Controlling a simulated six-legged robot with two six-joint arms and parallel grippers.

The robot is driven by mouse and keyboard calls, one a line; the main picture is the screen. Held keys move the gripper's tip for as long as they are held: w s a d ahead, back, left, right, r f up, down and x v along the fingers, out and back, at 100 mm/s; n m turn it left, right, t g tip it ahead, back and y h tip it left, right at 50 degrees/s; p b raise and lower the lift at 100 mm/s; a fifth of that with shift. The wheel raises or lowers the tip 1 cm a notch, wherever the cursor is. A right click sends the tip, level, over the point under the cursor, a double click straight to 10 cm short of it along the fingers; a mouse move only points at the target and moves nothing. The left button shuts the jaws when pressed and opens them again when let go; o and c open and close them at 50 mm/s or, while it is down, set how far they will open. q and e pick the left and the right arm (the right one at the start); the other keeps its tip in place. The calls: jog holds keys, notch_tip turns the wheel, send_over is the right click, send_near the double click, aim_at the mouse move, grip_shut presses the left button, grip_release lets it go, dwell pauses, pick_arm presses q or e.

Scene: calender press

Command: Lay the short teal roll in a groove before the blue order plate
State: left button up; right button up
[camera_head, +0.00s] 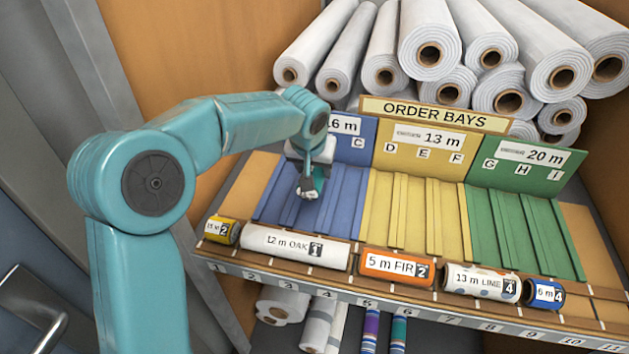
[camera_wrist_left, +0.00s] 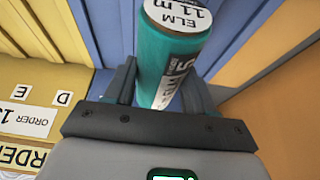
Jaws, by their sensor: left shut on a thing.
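The short teal roll (camera_wrist_left: 168,65) is upright between the fingers of my left gripper (camera_wrist_left: 160,84) in the left wrist view. Its white end reads ELM 11 m. In the head view my left gripper (camera_head: 308,188) is over the blue grooves (camera_head: 340,205), before the blue order plate (camera_head: 357,143), which is partly hidden by my arm. The roll shows only as a small teal bit there. I cannot tell whether it touches the grooves. My right gripper is not in view.
Yellow grooves (camera_head: 416,215) and green grooves (camera_head: 525,232) lie to the right and are empty. A front row holds a yellow roll (camera_head: 222,230), a 12 m OAK roll (camera_head: 294,246), a FIR roll (camera_head: 396,268), a LIME roll (camera_head: 482,282) and a blue roll (camera_head: 544,293). Large white rolls (camera_head: 430,45) stack behind.

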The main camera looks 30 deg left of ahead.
pick_arm(q)
notch_tip(320, 180, down, 4)
jog(key=shift+r, duration=0.15)
jog(key=shift+w+f, duration=0.1)
jog(key=shift+f, duration=0.45)
jog(key=shift+f+b, duration=0.15)
jog(key=shift+b, duration=0.15)
jog(key=o, duration=1.2)
jog(key=shift+r, duration=0.2)
